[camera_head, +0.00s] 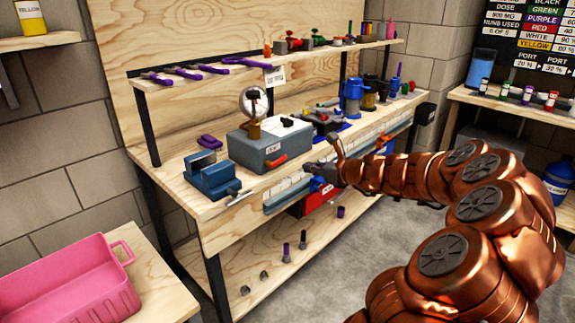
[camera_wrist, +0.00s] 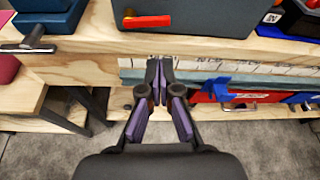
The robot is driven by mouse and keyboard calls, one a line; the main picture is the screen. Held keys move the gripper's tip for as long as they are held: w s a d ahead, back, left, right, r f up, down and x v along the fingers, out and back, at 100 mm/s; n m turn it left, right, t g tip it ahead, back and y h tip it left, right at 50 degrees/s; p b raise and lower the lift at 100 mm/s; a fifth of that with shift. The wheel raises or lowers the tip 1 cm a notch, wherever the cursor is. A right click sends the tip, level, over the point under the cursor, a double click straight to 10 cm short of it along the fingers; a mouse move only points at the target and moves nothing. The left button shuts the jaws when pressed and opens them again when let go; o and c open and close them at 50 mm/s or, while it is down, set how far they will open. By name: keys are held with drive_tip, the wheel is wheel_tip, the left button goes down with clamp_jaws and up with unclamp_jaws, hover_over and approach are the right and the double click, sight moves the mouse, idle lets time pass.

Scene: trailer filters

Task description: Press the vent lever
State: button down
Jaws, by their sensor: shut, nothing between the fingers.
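A grey box (camera_head: 268,148) with a round gauge (camera_head: 254,102) on top sits on the workbench. A red-orange lever (camera_head: 276,161) is on its front face, likely the vent lever. In the wrist view the lever (camera_wrist: 148,21) lies nearly level on the box's face, at the top. My gripper (camera_head: 313,168) is in front of the bench edge, to the right of the lever in the head view. In the wrist view my gripper (camera_wrist: 160,72) has its fingertips together and empty, below the lever and apart from it.
A blue vise (camera_head: 212,176) with a handle stands left of the box. A labelled rail (camera_head: 300,190) runs along the bench front, with a red bin (camera_head: 318,199) below. An upper shelf (camera_head: 300,55) overhangs the bench. A pink tub (camera_head: 65,280) is front left.

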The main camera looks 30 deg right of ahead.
sight(278, 162)
drive_tip(key=shift+w+a, duration=0.1)
drive_tip(key=shift+a, duration=0.05)
drive_tip(key=shift+b+x, duration=0.7)
drive_tip(key=shift+x, duration=4.25)
drive_tip(key=shift+w+a, duration=0.1)
